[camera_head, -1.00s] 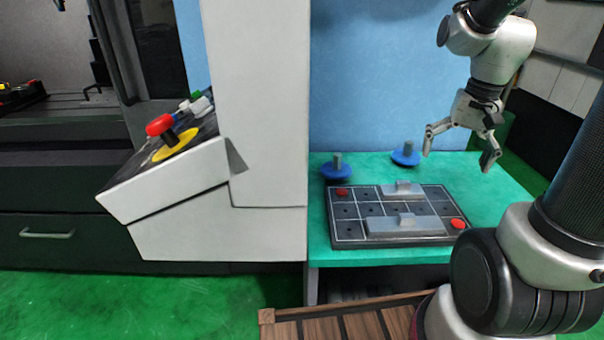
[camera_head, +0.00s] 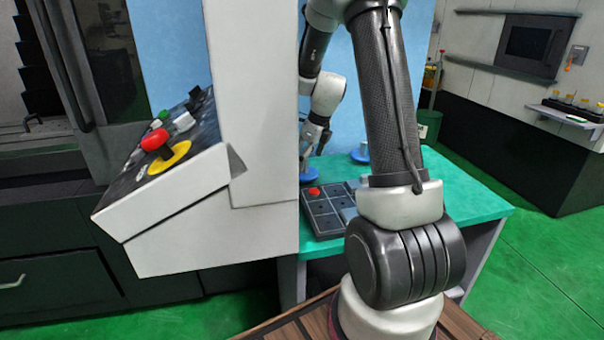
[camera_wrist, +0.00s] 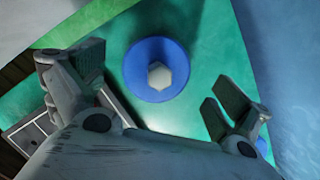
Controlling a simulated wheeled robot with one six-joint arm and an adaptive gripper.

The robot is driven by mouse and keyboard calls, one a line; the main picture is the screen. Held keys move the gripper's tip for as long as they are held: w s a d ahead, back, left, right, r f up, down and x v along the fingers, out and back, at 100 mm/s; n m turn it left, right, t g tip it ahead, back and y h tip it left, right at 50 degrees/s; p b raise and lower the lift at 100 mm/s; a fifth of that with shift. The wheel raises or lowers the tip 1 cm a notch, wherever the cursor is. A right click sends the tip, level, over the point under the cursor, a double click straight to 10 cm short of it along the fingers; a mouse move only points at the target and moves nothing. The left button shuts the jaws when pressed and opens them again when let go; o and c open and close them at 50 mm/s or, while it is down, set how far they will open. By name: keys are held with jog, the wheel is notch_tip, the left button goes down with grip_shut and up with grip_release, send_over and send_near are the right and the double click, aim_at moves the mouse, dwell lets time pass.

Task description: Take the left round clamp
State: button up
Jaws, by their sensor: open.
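The left round clamp is a blue disc with a grey hexagonal post. In the head view the left round clamp (camera_head: 309,175) shows only in part, beside the machine's white column and below my gripper. In the wrist view the left round clamp (camera_wrist: 138,84) lies between and beyond the fingers, seen from above. My gripper (camera_head: 308,160) is open and empty above it, and its spread fingers also show in the wrist view (camera_wrist: 150,85). A second round clamp (camera_head: 361,153) stands to the right on the green table, partly hidden by my arm.
The green table (camera_head: 468,205) carries a dark gridded plate (camera_head: 322,212) with a red knob (camera_head: 313,190). A white machine column (camera_head: 250,110) stands close on the left, with a control panel and red button (camera_head: 155,138).

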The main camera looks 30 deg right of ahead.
jog(key=x, duration=0.5)
jog(key=c, duration=1.3)
